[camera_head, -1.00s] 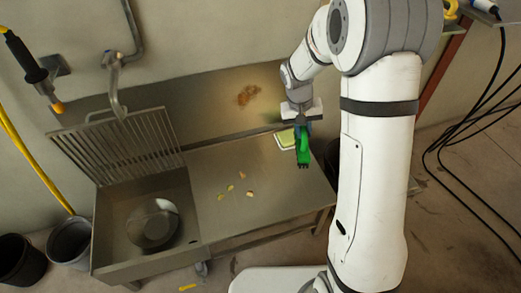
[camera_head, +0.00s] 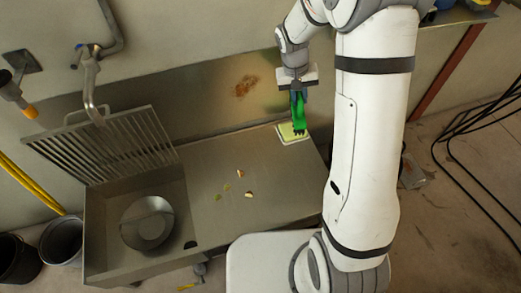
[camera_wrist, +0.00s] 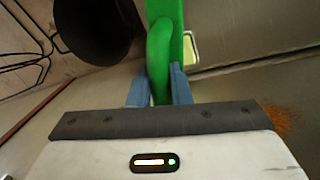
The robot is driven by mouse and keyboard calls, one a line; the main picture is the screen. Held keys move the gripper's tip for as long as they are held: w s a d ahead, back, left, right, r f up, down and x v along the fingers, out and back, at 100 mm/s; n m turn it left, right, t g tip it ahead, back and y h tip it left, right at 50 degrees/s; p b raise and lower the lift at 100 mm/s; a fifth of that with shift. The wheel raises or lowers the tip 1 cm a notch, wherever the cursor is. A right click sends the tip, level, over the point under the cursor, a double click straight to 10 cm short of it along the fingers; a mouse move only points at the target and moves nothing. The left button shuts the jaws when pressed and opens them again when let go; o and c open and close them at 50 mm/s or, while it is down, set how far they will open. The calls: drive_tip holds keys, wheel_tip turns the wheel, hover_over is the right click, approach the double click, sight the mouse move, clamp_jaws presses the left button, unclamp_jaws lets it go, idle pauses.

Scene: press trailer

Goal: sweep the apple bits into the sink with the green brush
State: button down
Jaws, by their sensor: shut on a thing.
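The green brush (camera_head: 299,112) is held in my gripper (camera_head: 297,88), bristles downward, above the right end of the steel counter. In the wrist view the brush handle (camera_wrist: 160,55) sits between the blue fingers of my gripper (camera_wrist: 160,85). Several apple bits lie on the counter: a pale bit (camera_head: 240,173), another pale bit (camera_head: 249,194) and small yellow-green bits (camera_head: 227,188). They are left of and nearer than the brush, apart from it. The sink (camera_head: 108,222) is at the counter's left, with a round bowl-like thing (camera_head: 147,222) in it.
A pale green-yellow tray (camera_head: 290,138) lies at the counter's right, just below the brush. A slatted rack (camera_head: 100,148) stands up behind the sink, under the tap (camera_head: 91,85). Dark buckets (camera_head: 62,240) stand on the floor at left. The middle of the counter is mostly clear.

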drive_tip(key=s+a+f+n+p, duration=0.3)
drive_tip(key=s+a+f+p, duration=0.6)
drive_tip(key=s+a+f, duration=0.35)
drive_tip(key=shift+t, duration=0.3)
drive_tip(key=shift+w+f+b, duration=0.25)
drive_tip(key=shift+f+b, duration=1.7)
drive_tip(key=shift+w+f+b, duration=0.2)
drive_tip(key=shift+f+b, duration=1.7)
drive_tip(key=shift+f, duration=0.05)
drive_tip(key=shift+f, duration=0.1)
drive_tip(key=shift+a, duration=0.1)
drive_tip(key=shift+s+a, duration=0.25)
drive_tip(key=shift+a, duration=0.5)
drive_tip(key=shift+s+a, duration=0.2)
drive_tip(key=shift+a, duration=0.6)
drive_tip(key=shift+s+a, duration=0.25)
drive_tip(key=shift+a, duration=0.5)
drive_tip(key=shift+s+a+p, duration=0.15)
drive_tip(key=shift+s+a, duration=0.05)
drive_tip(key=shift+a, duration=0.6)
drive_tip(key=shift+s+a+p, duration=0.1)
drive_tip(key=shift+s+a, duration=0.15)
drive_tip(key=shift+a, duration=0.55)
drive_tip(key=shift+s+a+p, duration=0.15)
drive_tip(key=shift+s+a, duration=0.05)
drive_tip(key=shift+a, duration=0.6)
